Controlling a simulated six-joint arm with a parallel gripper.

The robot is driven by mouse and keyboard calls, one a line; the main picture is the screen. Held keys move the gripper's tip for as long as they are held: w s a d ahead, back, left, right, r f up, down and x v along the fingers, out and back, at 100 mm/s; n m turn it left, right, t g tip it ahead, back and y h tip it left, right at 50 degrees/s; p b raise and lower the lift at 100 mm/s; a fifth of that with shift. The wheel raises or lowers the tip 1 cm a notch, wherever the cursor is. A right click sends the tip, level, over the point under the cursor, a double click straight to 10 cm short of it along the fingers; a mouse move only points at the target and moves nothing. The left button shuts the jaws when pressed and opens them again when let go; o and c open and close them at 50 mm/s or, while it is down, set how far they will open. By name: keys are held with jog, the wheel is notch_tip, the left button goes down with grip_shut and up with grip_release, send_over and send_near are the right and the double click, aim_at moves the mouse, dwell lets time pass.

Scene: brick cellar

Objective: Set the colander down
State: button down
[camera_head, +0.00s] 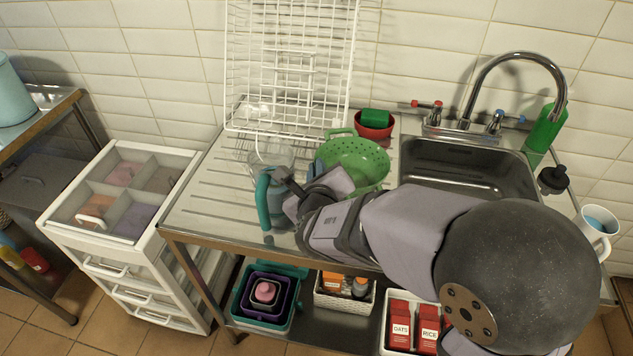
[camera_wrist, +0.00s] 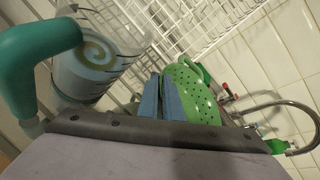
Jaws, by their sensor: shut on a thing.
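The green colander (camera_head: 357,160) is over the right part of the metal drainboard (camera_head: 205,190), left of the sink. It also shows in the wrist view (camera_wrist: 197,98), just beyond the blue finger pads. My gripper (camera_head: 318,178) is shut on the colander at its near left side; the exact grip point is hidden. One green handle loop sticks up at the colander's far side. My gripper and arm hide its near underside, so I cannot tell whether it touches the drainboard.
A clear jug with a teal handle (camera_head: 264,200) stands close left of my gripper. A white wire rack (camera_head: 285,65) is behind. A red bowl with a green sponge (camera_head: 375,124) sits behind the colander. The sink (camera_head: 465,168) is at the right. The drainboard's left part is clear.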

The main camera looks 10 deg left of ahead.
jog(key=shift+f, duration=1.85)
jog(key=shift+f+b, duration=0.15)
jog(key=shift+b, duration=0.3)
jog(key=c, duration=1.9)
grip_release()
jog(key=shift+c, duration=0.2)
jog(key=shift+s+r, duration=0.15)
jog(key=shift+r, duration=0.1)
jog(key=b+v, duration=0.1)
jog(key=v, duration=1)
jog(key=shift+s+d, duration=0.15)
jog(key=shift+s, duration=0.15)
jog(key=shift+r, duration=0.15)
jog(key=c, duration=0.4)
